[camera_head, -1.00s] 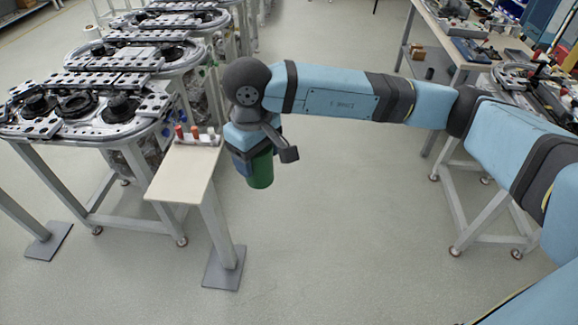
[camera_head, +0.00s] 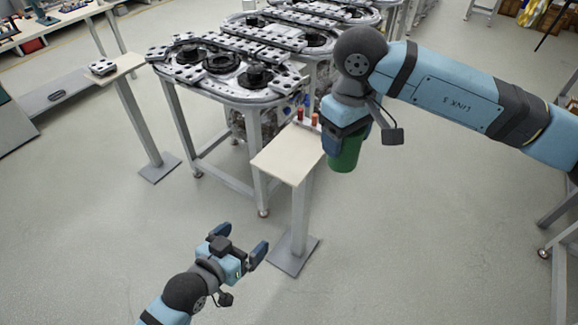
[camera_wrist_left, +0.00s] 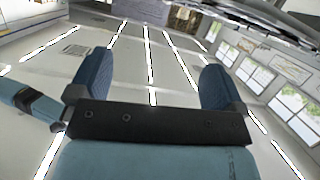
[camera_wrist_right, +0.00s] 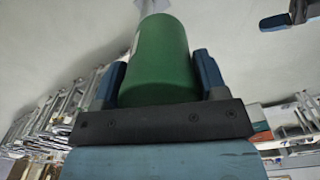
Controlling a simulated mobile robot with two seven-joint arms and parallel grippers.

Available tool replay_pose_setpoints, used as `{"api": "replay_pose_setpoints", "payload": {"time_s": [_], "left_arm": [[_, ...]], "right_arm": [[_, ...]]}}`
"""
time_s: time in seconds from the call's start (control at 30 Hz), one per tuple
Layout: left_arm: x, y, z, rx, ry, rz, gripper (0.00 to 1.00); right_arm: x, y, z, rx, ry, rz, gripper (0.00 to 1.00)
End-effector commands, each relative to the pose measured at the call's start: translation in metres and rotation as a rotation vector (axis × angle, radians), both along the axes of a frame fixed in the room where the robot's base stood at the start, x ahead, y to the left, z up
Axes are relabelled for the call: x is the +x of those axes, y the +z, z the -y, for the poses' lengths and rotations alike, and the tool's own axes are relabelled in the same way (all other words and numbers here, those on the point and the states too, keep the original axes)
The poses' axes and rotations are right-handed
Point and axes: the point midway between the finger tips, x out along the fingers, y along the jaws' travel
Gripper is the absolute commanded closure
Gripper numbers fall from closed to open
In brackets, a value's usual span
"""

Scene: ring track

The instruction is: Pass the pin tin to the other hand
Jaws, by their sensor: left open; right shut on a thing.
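The pin tin (camera_head: 345,153) is a green cylinder. My right gripper (camera_head: 338,138) is shut on it, holding it in the air just right of the small cream stand. In the right wrist view the green tin (camera_wrist_right: 160,60) sits between the two dark blue fingers. My left gripper (camera_head: 240,248) is open and empty, low at the lower left of the head view, well apart from the tin. In the left wrist view its two fingers (camera_wrist_left: 150,78) are spread with nothing between them. A finger of the left gripper also shows at the upper right of the right wrist view.
The small cream stand (camera_head: 272,163) has a few small red and pale items (camera_head: 302,115) at its back edge. A ring track table (camera_head: 200,92) stands behind it. Another stand at the left holds a metal block (camera_head: 103,67).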

Motion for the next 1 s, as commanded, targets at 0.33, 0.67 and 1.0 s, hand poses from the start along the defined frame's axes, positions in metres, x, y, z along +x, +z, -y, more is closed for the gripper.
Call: {"api": "replay_pose_setpoints", "payload": {"time_s": [0.33,0.67,1.0], "left_arm": [[0.031,0.161,0.072,-0.113,-0.282,0.221,0.04],[0.019,0.215,0.098,-0.128,-0.416,0.284,0.04],[0.046,0.218,0.133,-0.131,-0.419,0.285,0.04]], "right_arm": [[0.0,0.0,0.0,0.001,0.0,0.001,0.61],[0.0,0.0,0.0,0.001,0.0,0.001,0.61],[0.0,0.0,0.0,0.001,-0.001,0.001,0.61]]}}
